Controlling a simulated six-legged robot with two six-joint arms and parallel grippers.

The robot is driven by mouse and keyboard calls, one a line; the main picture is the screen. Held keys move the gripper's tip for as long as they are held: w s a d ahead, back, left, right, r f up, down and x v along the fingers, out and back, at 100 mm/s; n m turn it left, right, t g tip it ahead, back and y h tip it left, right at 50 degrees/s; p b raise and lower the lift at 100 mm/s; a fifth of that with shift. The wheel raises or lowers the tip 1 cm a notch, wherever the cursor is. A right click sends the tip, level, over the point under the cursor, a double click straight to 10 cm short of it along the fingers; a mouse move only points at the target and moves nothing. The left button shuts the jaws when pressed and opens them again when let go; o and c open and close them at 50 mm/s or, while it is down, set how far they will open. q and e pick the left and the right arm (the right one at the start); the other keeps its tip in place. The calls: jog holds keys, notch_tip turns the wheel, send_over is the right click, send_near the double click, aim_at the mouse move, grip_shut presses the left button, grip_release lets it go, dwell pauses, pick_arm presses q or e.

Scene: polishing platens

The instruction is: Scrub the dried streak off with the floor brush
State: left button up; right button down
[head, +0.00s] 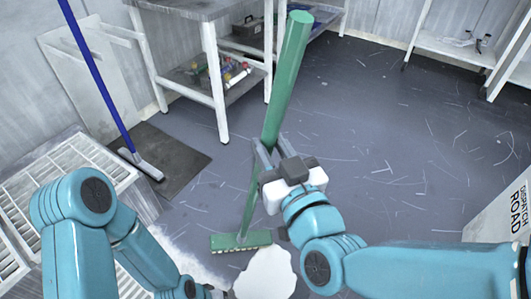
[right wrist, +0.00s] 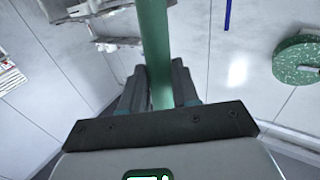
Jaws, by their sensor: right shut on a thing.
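The floor brush has a long green handle (head: 286,80) and a flat green head (head: 241,242). Its head is down at the floor and the handle leans up, away to the right. My right gripper (head: 266,147) is shut around the handle. In the right wrist view the handle (right wrist: 156,50) runs between the two fingers (right wrist: 160,90). A pale, speckled patch (head: 178,243) lies on the floor left of the brush head; I cannot tell for sure whether it is the dried streak. My left arm is at the lower left; its gripper is out of view.
A white-legged bench (head: 218,85) with a loaded lower shelf stands behind. A blue-handled tool (head: 97,75) leans at the left over a dark mat (head: 170,160). A slatted pale unit (head: 75,165) is at left, a lettered white panel (head: 505,215) at right. The centre-right floor is open.

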jog(key=shift+d+f, duration=0.1)
jog(key=shift+f, duration=0.7)
jog(key=shift+w+d+r, duration=0.1)
jog(key=shift+w+d, duration=0.35)
jog(key=shift+w, duration=0.25)
jog(key=shift+w+d+r, duration=0.1)
jog(key=shift+w+d, duration=0.35)
jog(key=shift+w, duration=0.35)
jog(key=shift+w+d+r, duration=0.1)
jog(key=shift+w+d, duration=0.4)
jog(key=shift+w, duration=0.2)
jog(key=shift+w+d, duration=0.45)
jog(key=shift+w, duration=0.25)
jog(key=shift+w+d+r, duration=0.1)
jog(key=shift+w+d, duration=0.35)
jog(key=shift+w, duration=0.3)
jog(key=shift+w+d+r, duration=0.1)
jog(key=shift+w+d, duration=0.35)
jog(key=shift+w, duration=0.25)
jog(key=shift+w+d+r+g, duration=0.15)
jog(key=shift+w+d, duration=0.35)
jog(key=shift+w, duration=0.25)
jog(key=shift+w+d+f+g, duration=0.15)
jog(key=shift+w+d, duration=0.3)
jog(key=shift+w, duration=0.3)
jog(key=shift+r, duration=0.1)
